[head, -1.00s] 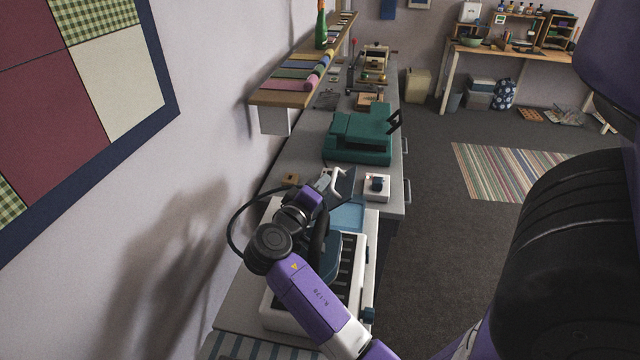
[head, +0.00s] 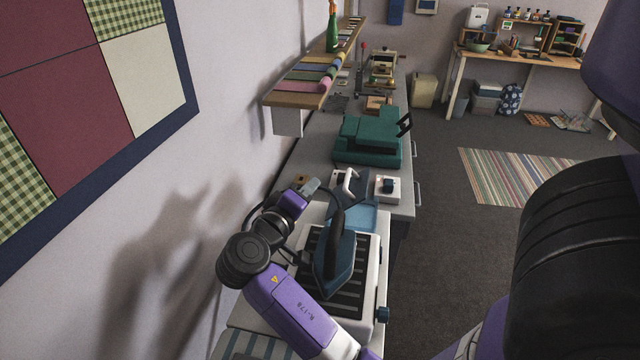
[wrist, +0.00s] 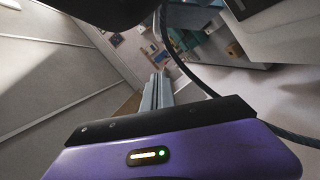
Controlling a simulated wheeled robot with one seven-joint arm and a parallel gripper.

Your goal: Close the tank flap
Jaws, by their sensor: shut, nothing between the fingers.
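A white ironing station (head: 371,300) stands on the near end of the counter, with a dark blue iron (head: 337,262) on its black slatted rest. At its far end is a light blue tank (head: 366,217). A dark panel (head: 360,188), apparently the tank flap, shows beyond the blue part and seems raised; its exact angle is hard to tell. My gripper (head: 312,186) is left of the panel, apparently apart from it, above the station's far left corner. In the wrist view its fingers (wrist: 158,91) are together and empty.
A white box with a dark knob (head: 388,189) sits right of the panel. A green machine (head: 368,138) stands farther back. The wall and a shelf (head: 300,85) bound the left. A dark cable (wrist: 190,72) crosses close to my gripper. Floor is open to the right.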

